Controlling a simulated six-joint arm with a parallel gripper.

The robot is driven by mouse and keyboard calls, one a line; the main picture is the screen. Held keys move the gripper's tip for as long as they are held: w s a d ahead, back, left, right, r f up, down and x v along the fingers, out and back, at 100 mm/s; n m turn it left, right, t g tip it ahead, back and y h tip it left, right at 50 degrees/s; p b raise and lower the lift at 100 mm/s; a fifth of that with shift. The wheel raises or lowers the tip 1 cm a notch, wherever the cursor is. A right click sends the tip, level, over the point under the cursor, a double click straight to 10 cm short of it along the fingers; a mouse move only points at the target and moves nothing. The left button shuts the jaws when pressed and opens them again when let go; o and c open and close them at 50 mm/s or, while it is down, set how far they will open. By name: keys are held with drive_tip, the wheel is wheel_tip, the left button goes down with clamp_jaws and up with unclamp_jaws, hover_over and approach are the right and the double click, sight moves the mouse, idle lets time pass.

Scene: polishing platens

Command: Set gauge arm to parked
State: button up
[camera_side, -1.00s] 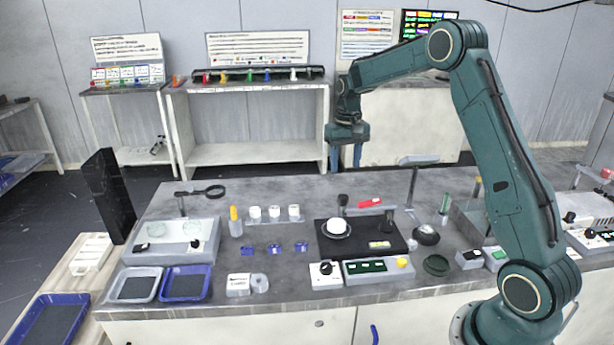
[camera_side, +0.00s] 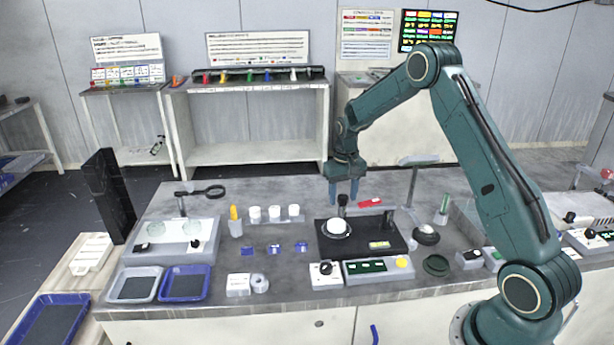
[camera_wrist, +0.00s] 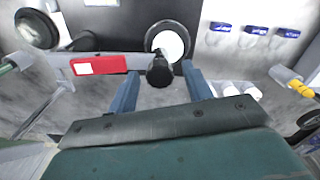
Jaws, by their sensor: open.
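The gauge arm (camera_side: 372,211) is a grey bar above the back of a black plate (camera_side: 362,248). A black knob (camera_side: 342,201) stands at its left end in the side view; in the wrist view the knob (camera_wrist: 159,72) is at the bar's right end. My gripper (camera_side: 344,202) is open and points down at the knob. In the wrist view its two fingers (camera_wrist: 162,84) lie on either side of the knob, with gaps. A red tag (camera_side: 370,202) with a white patch shows beside the bar. A round white piece (camera_side: 337,228) sits on the plate, close to the knob.
A post (camera_side: 412,186) and a dark round item (camera_side: 426,235) stand right of the plate. White cups (camera_side: 274,212) and blue pieces (camera_side: 274,248) lie to the left. A control box (camera_side: 378,270) is in front. The bench is bare behind the cups.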

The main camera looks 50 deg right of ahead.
drive_tip(key=shift+c, duration=0.2)
clamp_jaws()
drive_tip(key=shift+w+d, duration=0.1)
drive_tip(key=w+d+m, duration=0.3)
drive_tip(key=d+m, duration=0.9)
drive_tip(key=d, duration=0.2)
drive_tip(key=shift+w, duration=0.3)
drive_tip(key=shift+d+r, duration=0.15)
drive_tip(key=shift+d, duration=0.05)
